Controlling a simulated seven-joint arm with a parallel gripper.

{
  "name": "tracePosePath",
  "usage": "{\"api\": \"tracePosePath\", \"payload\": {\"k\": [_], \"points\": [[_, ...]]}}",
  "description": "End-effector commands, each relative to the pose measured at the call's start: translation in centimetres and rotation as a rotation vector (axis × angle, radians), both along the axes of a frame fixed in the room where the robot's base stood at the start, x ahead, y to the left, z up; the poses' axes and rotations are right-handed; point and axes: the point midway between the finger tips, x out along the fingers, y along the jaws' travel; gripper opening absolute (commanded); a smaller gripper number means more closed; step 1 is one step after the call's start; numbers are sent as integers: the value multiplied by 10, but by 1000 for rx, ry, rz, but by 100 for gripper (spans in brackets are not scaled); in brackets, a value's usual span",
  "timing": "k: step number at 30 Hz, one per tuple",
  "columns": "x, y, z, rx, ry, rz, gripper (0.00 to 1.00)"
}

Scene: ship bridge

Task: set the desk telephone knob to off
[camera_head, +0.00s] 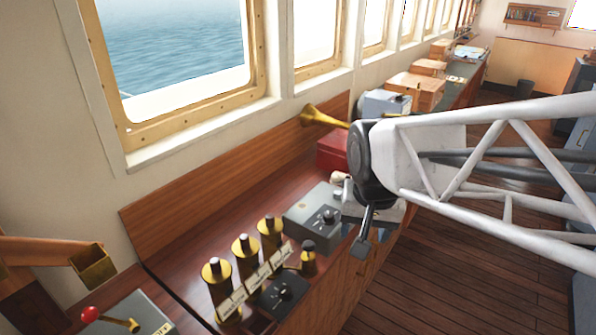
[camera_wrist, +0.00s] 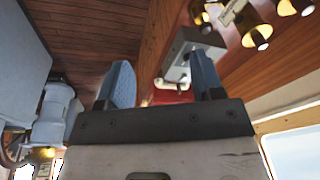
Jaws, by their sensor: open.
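A grey box (camera_head: 304,214) with a black knob (camera_head: 325,216) on its sloped face stands on the wooden console; it looks like the desk telephone, though I cannot read its label or the knob's setting. My gripper (camera_head: 363,246) hangs just right of this box, near the console's front edge, apart from the knob. In the wrist view my gripper (camera_wrist: 164,84) is open, its two blue-grey fingers spread with nothing held between them. The grey box (camera_wrist: 180,56) shows beyond the fingers, upper right of centre, its knob side small and unclear.
Several brass cylinders (camera_head: 245,250) and a small dark box (camera_head: 284,291) stand left of the grey box. A red box (camera_head: 332,150) and a brass horn (camera_head: 321,117) are behind my wrist. A red-knobbed lever (camera_head: 92,314) is lower left. The plank floor (camera_head: 455,270) is clear.

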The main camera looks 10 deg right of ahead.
Motion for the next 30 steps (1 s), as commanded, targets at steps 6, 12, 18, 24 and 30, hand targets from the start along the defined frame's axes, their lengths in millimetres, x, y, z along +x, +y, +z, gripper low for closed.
{"api": "tracePosePath", "payload": {"k": [6, 12, 18, 24, 30], "points": [[43, -2, -7, 30, 28, -168, 61], [82, -4, -17, 54, 49, -322, 61], [120, -6, -30, 74, 71, -477, 61], [158, -8, -48, 91, 92, -634, 61], [196, -11, -68, 105, 111, -790, 61]]}}
